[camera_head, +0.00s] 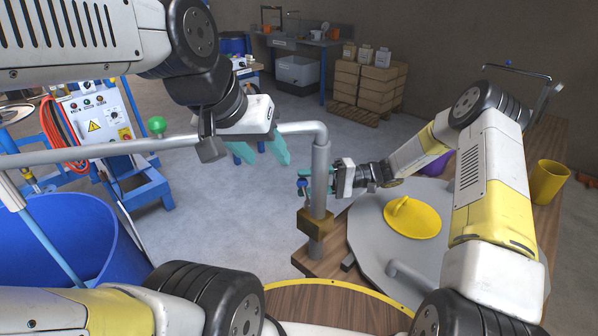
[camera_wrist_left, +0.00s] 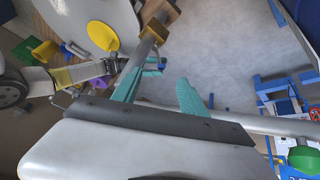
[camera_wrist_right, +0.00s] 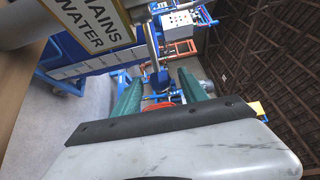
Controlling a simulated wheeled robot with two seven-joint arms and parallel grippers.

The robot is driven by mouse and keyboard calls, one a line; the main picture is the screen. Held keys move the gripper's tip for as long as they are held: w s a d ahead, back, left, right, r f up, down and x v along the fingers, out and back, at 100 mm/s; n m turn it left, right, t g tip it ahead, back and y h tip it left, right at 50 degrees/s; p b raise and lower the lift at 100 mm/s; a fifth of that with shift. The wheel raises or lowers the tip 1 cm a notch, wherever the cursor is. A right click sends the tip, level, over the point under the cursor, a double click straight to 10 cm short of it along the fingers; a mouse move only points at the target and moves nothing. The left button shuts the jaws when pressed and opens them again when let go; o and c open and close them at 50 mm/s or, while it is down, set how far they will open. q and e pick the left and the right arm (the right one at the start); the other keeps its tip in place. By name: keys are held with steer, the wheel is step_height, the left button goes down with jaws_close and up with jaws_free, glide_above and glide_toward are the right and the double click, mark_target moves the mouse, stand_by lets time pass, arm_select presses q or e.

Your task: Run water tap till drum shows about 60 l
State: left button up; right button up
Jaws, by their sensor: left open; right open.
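A grey standpipe (camera_head: 320,175) with a brass block (camera_head: 316,222) stands at the wooden bench's left edge. Its grey horizontal pipe (camera_head: 230,137) reaches left, with a green ball knob (camera_head: 157,125) above it. The large blue drum (camera_head: 75,235) is at left; I see no readable level and no water stream. My left gripper (camera_head: 265,150) is open and empty by the horizontal pipe; the knob also shows in the left wrist view (camera_wrist_left: 303,160). My right gripper (camera_head: 304,186) is open beside the standpipe, partly hidden by it.
A grey round lid (camera_head: 375,240) with a yellow disc (camera_head: 412,218) lies on the bench. A yellow cup (camera_head: 548,181) stands behind my right arm. A control panel (camera_head: 97,122) on a blue frame is at left. Stacked boxes (camera_head: 368,85) stand behind open floor.

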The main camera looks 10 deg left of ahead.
mark_target(297, 184)
steer(key=shift+x, duration=2.35)
steer(key=shift+c, duration=0.4)
jaws_close()
